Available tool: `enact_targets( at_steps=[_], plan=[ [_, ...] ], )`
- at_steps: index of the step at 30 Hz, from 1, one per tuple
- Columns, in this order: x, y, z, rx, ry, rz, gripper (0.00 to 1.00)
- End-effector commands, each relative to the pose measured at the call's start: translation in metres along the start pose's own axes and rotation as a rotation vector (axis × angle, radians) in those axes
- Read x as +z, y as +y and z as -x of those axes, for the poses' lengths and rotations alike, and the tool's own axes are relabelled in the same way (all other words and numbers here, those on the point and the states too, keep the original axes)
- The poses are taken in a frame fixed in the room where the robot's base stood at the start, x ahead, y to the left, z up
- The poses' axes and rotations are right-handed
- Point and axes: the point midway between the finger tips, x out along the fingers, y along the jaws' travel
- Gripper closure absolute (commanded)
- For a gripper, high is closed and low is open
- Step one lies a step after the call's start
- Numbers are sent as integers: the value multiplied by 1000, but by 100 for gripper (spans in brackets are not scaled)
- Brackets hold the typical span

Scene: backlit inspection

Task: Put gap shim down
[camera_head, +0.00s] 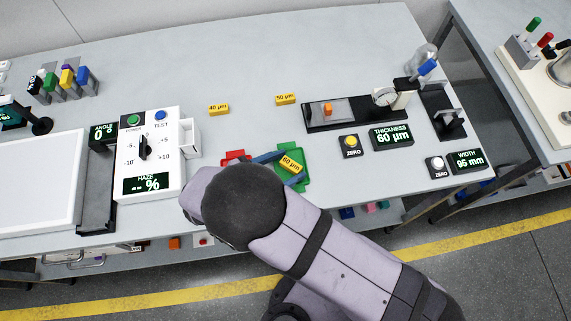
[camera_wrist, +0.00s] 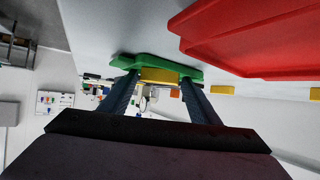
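The yellow gap shim marked 60 µm (camera_head: 291,165) is at the green tray (camera_head: 283,146), within its outline in the head view. My gripper (camera_head: 291,166) has one dark blue finger at each end of the shim. In the wrist view, the yellow shim (camera_wrist: 160,76) spans the gap between the two fingertips of my gripper (camera_wrist: 160,80), with no clear space at either end. The green tray (camera_wrist: 150,62) lies just beyond it. My arm hides part of the tray, and I cannot tell whether the shim touches the tray floor.
A red tray (camera_head: 235,156) is left of the green one and looms large in the wrist view (camera_wrist: 260,45). Yellow shims marked 40 µm (camera_head: 218,109) and 50 µm (camera_head: 285,99) lie behind. A haze meter (camera_head: 150,155) stands left, a thickness gauge (camera_head: 385,97) right.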

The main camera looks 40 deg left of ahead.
Motion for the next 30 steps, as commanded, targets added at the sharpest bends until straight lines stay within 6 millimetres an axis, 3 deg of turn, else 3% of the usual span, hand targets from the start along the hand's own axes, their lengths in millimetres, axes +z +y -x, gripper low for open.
enact_targets(
  at_steps=[14,30],
  plan=[
    [-2,-1,11,-3,1,-2,44],
    [0,0,99,-3,-2,-1,44]
  ],
)
